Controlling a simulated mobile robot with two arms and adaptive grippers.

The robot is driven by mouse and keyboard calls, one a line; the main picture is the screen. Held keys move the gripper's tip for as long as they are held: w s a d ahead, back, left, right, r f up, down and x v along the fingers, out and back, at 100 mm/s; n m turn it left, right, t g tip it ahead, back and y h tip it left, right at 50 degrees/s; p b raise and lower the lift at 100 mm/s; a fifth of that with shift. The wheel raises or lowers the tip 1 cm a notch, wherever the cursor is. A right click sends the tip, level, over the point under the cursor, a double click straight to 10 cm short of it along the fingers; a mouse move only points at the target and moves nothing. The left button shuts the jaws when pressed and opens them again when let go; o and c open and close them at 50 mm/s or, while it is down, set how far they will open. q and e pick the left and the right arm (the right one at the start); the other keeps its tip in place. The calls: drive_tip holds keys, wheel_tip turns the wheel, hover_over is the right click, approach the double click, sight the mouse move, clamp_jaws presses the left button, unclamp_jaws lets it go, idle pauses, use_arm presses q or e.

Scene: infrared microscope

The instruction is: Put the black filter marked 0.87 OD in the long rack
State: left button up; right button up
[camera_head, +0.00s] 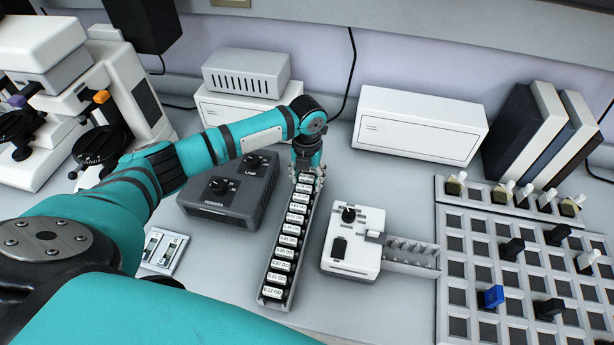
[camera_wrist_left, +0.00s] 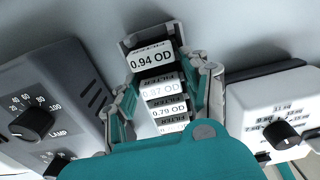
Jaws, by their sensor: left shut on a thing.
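The long rack (camera_head: 272,303) is a narrow grey tray in the middle of the table, holding a row of black filters with white OD labels. My left gripper (camera_head: 307,178) is over its far end, pointing down. In the left wrist view, its fingers (camera_wrist_left: 164,90) are shut on the black filter marked 0.87 OD (camera_wrist_left: 160,90). That filter is in line with the row, between the filter marked 0.94 OD (camera_wrist_left: 152,60) and the one marked 0.79 OD (camera_wrist_left: 168,112). Its lower part is hidden, so I cannot tell how deep it sits. My right gripper is not in view.
A dark grey lamp control box (camera_head: 232,186) stands close left of the rack. A white device (camera_head: 352,240) with a short grey rack (camera_head: 410,257) stands to the right. A gridded board (camera_head: 455,270) with scattered pieces lies at far right. White boxes (camera_head: 420,125) line the back.

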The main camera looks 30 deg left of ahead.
use_arm(q)
drive_tip(key=shift+f, duration=0.15)
drive_tip(key=o, duration=1.6)
wheel_tip(320, 180, up, 11)
drive_tip(key=p, duration=1)
drive_tip(key=shift+p, duration=0.4)
